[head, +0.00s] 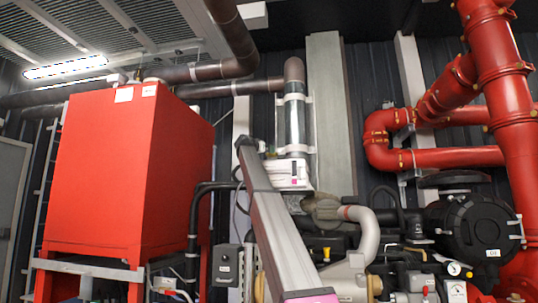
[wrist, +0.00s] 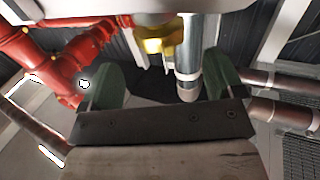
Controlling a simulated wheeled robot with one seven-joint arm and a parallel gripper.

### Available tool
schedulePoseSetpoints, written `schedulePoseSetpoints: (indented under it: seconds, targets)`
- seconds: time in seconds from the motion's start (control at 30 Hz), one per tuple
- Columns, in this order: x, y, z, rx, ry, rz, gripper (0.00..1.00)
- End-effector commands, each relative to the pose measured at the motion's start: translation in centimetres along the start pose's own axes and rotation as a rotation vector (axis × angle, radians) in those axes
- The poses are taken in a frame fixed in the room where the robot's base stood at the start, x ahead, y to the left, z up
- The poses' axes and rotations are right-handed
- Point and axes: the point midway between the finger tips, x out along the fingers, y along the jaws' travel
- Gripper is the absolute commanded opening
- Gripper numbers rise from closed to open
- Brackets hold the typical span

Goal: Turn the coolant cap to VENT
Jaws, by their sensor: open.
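My gripper (wrist: 165,72) is in the wrist view, with its two green fingers wide apart and nothing held between them. A yellow part (wrist: 155,38) shows beyond the gap between the fingers, partly cut off by a pale surface above it. It appears apart from both fingers. In the head view a small yellow part (head: 326,253) stands on the engine. I cannot tell whether either yellow part is the coolant cap, and no VENT marking is readable. My gripper is not visible in the head view.
A large red tank (head: 110,175) stands on the left. Thick red pipes (head: 498,75) rise on the right beside a black round housing (head: 468,228). A beige curved pipe (head: 369,232) and engine parts crowd the lower middle. A grey beam crosses the centre.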

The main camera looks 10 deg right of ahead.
Motion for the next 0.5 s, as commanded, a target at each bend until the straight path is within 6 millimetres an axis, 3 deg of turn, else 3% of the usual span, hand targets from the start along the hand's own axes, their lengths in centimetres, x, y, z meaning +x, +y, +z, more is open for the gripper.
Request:
schedulePoseSetpoints:
  seconds: [0.03, 0.2, 0.5]
  targets:
    - [-1.2, 0.1, 0.1, 0.001, 0.0, -0.002, 0.87]
    - [-3.6, 0.0, 0.2, 0.0, -0.001, -0.001, 0.87]
    - [-4.1, 0.0, 0.1, 0.0, 0.0, 0.001, 0.87]
